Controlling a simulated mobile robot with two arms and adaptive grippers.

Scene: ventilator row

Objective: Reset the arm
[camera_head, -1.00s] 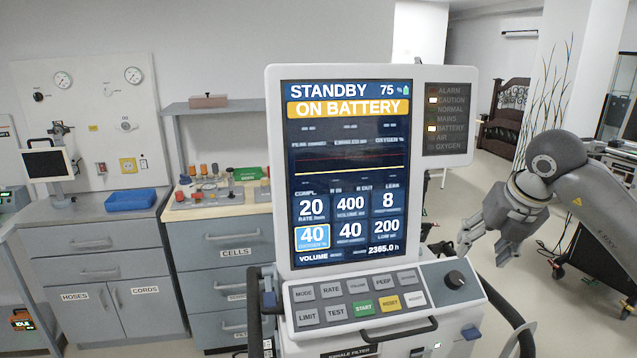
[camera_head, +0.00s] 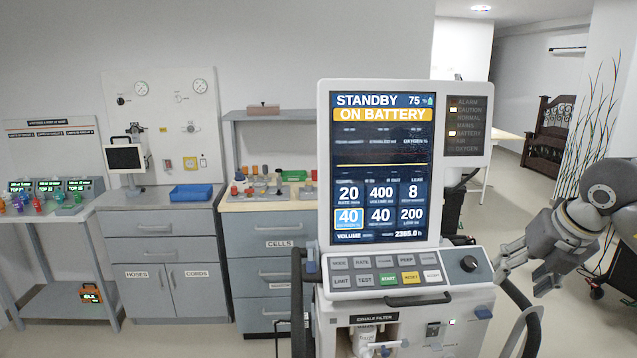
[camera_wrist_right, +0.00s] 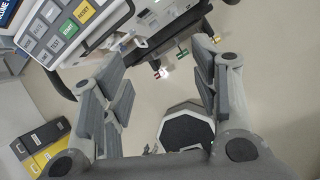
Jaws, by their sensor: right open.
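My right gripper (camera_head: 520,262) is at the right of the head view, beside the ventilator's control panel and apart from it. In the right wrist view the right gripper (camera_wrist_right: 163,100) is open, with nothing between its fingers. The ventilator (camera_head: 385,165) stands upright in front of me; its screen reads STANDBY and ON BATTERY. Its button panel (camera_head: 400,273) has a knob (camera_head: 470,264) at the right end. That panel also shows at the top left of the right wrist view (camera_wrist_right: 62,25). My left gripper is in neither view.
Grey cabinets (camera_head: 168,250) with a blue tray (camera_head: 191,193) stand at the left by the wall. A black handle (camera_head: 515,300) curves out at the ventilator's right. Open floor lies at the right.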

